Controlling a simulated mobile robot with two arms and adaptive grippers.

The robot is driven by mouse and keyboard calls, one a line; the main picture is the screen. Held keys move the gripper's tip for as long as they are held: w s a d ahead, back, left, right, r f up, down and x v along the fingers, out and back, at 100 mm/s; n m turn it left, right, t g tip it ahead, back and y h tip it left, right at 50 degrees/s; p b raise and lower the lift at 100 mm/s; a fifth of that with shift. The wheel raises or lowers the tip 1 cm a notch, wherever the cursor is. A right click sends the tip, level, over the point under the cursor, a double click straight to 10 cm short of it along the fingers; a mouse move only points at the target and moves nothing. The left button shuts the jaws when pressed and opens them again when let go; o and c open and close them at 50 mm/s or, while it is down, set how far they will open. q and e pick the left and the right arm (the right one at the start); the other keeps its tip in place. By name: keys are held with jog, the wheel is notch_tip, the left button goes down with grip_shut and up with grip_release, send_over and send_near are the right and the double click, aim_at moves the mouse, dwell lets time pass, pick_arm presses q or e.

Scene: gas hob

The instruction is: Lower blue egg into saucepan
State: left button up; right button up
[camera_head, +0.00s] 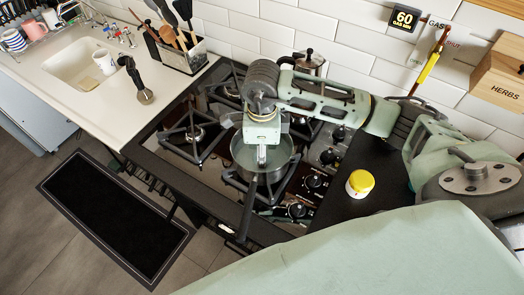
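A grey saucepan (282,156) stands on the hob (215,170), with its dark handle pointing toward the front. My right arm reaches in from the right, and my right gripper (262,160) points down over the saucepan's opening. The fingers look close together, but I cannot tell whether they are shut or hold anything. No blue egg shows; if it is between the fingers or in the pan, the gripper hides it. My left gripper is not in view.
A moka pot (309,62) stands at the back of the hob. A yellow-lidded container (360,183) sits on the dark surface to the right.

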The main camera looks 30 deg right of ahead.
notch_tip(320, 180, up, 12)
dwell(0.7)
